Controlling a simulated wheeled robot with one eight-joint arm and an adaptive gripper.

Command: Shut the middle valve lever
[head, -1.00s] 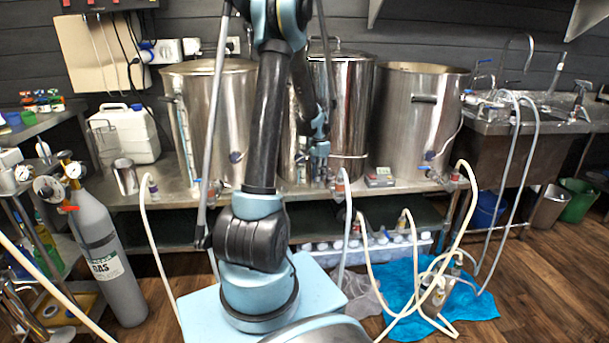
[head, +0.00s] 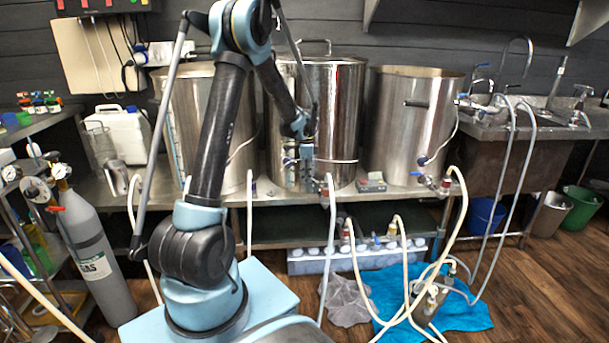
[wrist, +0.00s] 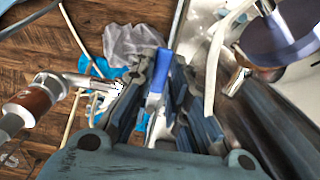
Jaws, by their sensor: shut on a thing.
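The middle kettle (head: 336,110) is a tall lidded steel pot on the bench. My gripper (head: 306,178) is low at its front, just left of the hose connection (head: 326,184). In the wrist view the blue valve lever (wrist: 155,85) lies between my two fingers. My gripper (wrist: 160,100) is shut on it. The metal below the blue sleeve shows partly; the rest of the valve is hidden by the fingers. In the head view the gripper covers the lever, so its angle to the pipe is unclear.
An open kettle (head: 412,120) stands right, another kettle (head: 222,120) left, partly behind my arm. A small grey-and-red device (head: 371,182) sits on the bench. Pale hoses (head: 333,250) hang down in front. A gas cylinder (head: 88,260) stands left. A blue cloth (head: 462,308) lies on the floor.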

